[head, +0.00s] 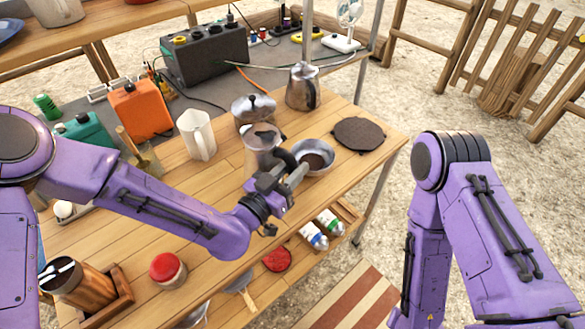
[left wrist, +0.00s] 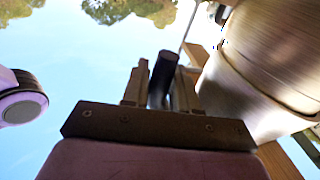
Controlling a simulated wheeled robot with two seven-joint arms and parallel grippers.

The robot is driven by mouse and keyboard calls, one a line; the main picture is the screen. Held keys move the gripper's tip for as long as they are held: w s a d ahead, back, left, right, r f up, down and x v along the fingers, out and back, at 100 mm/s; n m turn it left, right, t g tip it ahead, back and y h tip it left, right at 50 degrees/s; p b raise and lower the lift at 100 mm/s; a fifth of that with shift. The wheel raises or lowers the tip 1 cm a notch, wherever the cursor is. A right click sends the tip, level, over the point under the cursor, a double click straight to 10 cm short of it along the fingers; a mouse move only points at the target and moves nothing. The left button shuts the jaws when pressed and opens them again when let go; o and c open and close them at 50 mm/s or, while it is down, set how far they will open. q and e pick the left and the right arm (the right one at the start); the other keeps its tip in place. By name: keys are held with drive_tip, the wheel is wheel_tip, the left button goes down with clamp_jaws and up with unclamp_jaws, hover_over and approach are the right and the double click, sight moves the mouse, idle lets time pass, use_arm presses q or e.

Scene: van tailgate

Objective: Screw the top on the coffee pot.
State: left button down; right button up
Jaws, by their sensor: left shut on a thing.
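A metal coffee pot top (head: 259,138) with a dark lid stands at the middle of the wooden counter in the head view. My left gripper (head: 278,178) is at its near side, shut on its black handle. In the left wrist view the dark handle (left wrist: 162,78) sits between the fingers (left wrist: 158,88), and the shiny pot body (left wrist: 262,75) fills the right side. A seam runs round this body; whether a base is joined below it I cannot tell, as my gripper hides its lower part. My right arm is at the right; its gripper is out of view.
A grey bowl with dark contents (head: 329,153) is close right of the gripper.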

use_arm(q)
drive_tip(key=shift+a+f, duration=0.1)
drive_tip(key=shift+f, duration=0.3)
idle(0.4)
drive_tip(key=c, duration=0.8)
unclamp_jaws()
drive_tip(key=shift+w+a, duration=0.1)
drive_tip(key=shift+w, duration=0.05)
drive_tip(key=shift+s, duration=0.2)
drive_tip(key=b+v, duration=0.2)
drive_tip(key=v, duration=0.8)
drive_tip(key=shift+s+r+b, duration=0.15)
drive_tip(key=shift+b, duration=0.15)
